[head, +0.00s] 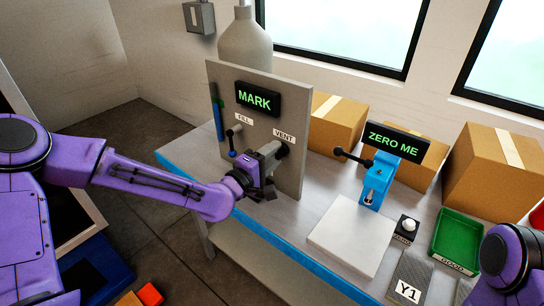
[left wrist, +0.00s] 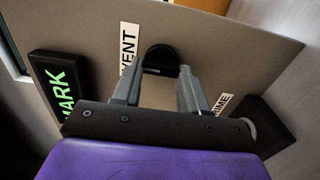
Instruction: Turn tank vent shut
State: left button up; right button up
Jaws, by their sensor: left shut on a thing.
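The grey tank panel (head: 228,85) stands upright on the bench, with a white VENT label (head: 284,135) at its right side. The black vent handle (head: 282,150) is just below that label, and its dark rounded end also shows in the left wrist view (left wrist: 161,56). My left gripper (head: 272,154) is at the vent handle, its fingers (left wrist: 160,82) on either side of it and shut on it. The fingers and wrist hide part of the handle, so its exact turn is hard to tell. My right gripper is out of view.
A MARK display (head: 258,98) is above. To the right are a blue stand (head: 377,180) with a ZERO ME display (head: 398,142), a white plate (head: 352,234) and a green tray (head: 457,236).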

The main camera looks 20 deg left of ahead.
pick_arm(q)
jog(key=o, duration=1.1)
jog(key=shift+c, duration=0.2)
jog(key=v, duration=1)
jog(key=shift+s+p, duration=0.25)
jog(key=shift+p, duration=0.1)
jog(key=shift+a, duration=0.15)
